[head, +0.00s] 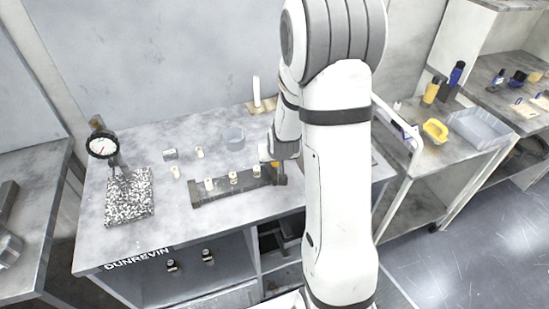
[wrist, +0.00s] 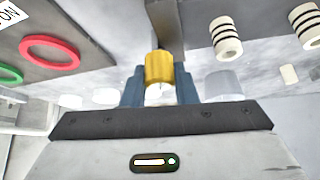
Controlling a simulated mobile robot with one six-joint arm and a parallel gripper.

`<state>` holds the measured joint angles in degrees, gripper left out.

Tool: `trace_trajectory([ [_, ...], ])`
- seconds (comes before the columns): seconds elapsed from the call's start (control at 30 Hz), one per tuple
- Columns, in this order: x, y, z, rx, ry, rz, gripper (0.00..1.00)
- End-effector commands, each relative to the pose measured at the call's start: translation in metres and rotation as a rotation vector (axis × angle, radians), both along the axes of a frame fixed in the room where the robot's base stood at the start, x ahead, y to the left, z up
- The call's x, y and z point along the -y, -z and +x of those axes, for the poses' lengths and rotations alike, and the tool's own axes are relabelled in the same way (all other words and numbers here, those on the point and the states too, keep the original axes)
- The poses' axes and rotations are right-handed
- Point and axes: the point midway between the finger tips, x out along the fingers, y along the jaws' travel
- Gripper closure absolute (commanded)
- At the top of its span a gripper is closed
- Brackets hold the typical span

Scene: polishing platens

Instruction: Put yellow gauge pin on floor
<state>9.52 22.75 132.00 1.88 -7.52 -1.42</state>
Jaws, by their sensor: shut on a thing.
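The yellow gauge pin (wrist: 159,67) is between the blue fingers of my gripper (wrist: 159,88) in the wrist view. My gripper is shut on it, and a dark bar shows just beyond the pin. In the head view my gripper is at the right end of a dark pin rack (head: 225,194) on the bench, largely hidden by my arm. The grey floor (head: 470,235) shows at the lower right of the head view.
Several pale pins, including one banded pin (wrist: 225,36), stand near my gripper. A side cart at right carries a grey tray (head: 479,127) and a yellow item (head: 435,130).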

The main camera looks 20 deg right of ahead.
Motion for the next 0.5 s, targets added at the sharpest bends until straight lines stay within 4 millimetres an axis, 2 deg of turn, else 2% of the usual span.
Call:
trace_trajectory([
  [0.17,-0.0003,0.0039,0.0001,0.0,-0.001,-0.001,0.98],
  [0.2,-0.0004,0.0039,0.0001,0.0,-0.001,-0.001,0.73],
  [0.43,-0.0006,0.0027,0.0,-0.001,-0.001,0.0,0.54],
  [0.5,-0.0007,0.0027,0.0,-0.001,-0.001,0.0,0.52],
])
